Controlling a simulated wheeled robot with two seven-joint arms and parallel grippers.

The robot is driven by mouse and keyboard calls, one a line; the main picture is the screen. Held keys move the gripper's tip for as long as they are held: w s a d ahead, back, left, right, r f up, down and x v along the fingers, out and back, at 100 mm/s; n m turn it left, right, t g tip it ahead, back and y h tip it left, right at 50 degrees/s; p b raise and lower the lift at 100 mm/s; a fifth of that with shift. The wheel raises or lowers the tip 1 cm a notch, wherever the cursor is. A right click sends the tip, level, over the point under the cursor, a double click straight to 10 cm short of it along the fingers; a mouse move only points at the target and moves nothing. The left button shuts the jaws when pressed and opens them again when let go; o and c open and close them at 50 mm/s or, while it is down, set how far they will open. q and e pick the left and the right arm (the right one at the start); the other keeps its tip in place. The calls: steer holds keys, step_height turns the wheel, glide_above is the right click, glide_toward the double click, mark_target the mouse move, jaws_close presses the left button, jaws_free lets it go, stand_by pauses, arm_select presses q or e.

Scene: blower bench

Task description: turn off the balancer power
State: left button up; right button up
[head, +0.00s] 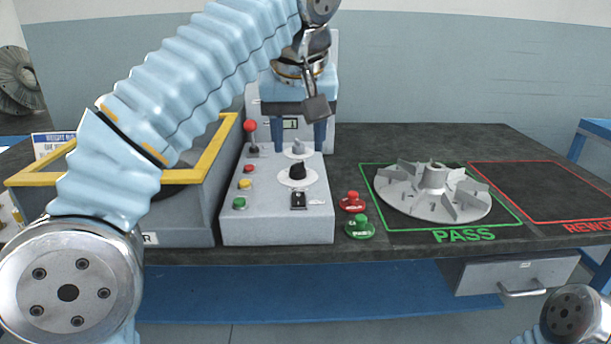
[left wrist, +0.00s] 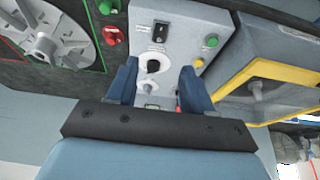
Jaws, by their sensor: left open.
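The balancer's grey control box (head: 265,228) stands on the bench. On its sloped top are a black rocker switch (head: 298,200), a black knob (head: 298,171) on a white dial and a smaller grey knob (head: 297,147) behind it. The rocker also shows in the left wrist view (left wrist: 160,31). My left gripper (head: 299,138) is open and empty, its blue fingers pointing down over the back of the panel, near the grey knob. In the left wrist view, the black knob (left wrist: 153,66) shows between the fingers. My right gripper is not in view.
Red (head: 249,169), yellow (head: 246,184) and green (head: 239,203) buttons line the panel's left side, with a red-ball lever (head: 250,127) behind. A yellow-framed guard (head: 200,160) is at left. A grey impeller (head: 432,195) lies on the PASS square; the REWORK square (head: 545,190) is empty.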

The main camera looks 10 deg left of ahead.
arm_select(q)
glide_toward(298, 197)
steer(key=x, duration=0.7)
steer(key=shift+d+f, duration=0.1)
jaws_close()
steer(key=shift+w+g+h, duration=0.35)
steer(key=shift+g+h, duration=0.05)
steer(key=shift+g, duration=0.8)
